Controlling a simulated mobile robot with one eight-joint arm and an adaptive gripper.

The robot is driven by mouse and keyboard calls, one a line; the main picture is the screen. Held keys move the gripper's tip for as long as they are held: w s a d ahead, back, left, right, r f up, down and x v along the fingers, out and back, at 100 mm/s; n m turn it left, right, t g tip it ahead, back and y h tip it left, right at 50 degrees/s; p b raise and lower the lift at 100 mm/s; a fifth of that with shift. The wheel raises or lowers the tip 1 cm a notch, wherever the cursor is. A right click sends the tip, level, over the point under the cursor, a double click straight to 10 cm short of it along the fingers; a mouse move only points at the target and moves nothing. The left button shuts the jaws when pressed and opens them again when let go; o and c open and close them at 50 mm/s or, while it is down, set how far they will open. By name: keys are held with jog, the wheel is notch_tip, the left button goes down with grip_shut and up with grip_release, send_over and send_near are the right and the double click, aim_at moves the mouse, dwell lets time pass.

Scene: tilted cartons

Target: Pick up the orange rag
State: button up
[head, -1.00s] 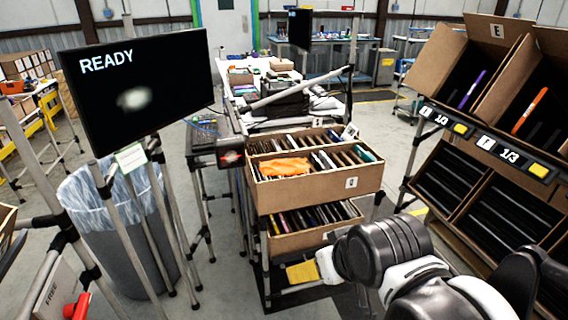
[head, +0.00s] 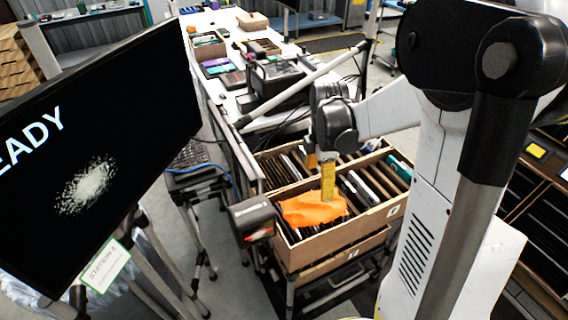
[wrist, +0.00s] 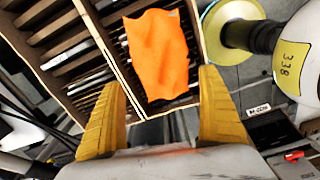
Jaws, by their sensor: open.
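The orange rag (head: 313,207) lies crumpled on top of the upright dark items in the front part of a cardboard carton (head: 352,225). In the wrist view the rag (wrist: 157,53) lies ahead of my fingers and roughly between their lines. My gripper (wrist: 160,105) has yellow fingers set wide apart with nothing between them. In the head view my gripper (head: 326,180) points down over the carton, right at the rag's far edge. I cannot tell there whether it touches the rag.
A second carton tier (head: 340,262) sits below the first. A black monitor (head: 95,150) stands close on the left. A dark boxed device (head: 251,217) is at the carton's left side. A table with bins and equipment (head: 228,75) lies behind.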

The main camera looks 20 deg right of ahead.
jog(key=b, duration=0.2)
send_over(315, 203)
notch_tip(315, 203, down, 5)
jog(key=shift+s+d, duration=0.15)
notch_tip(315, 203, down, 6)
jog(key=b, duration=0.3)
jog(key=shift+r, duration=0.1)
jog(key=c, duration=1.2)
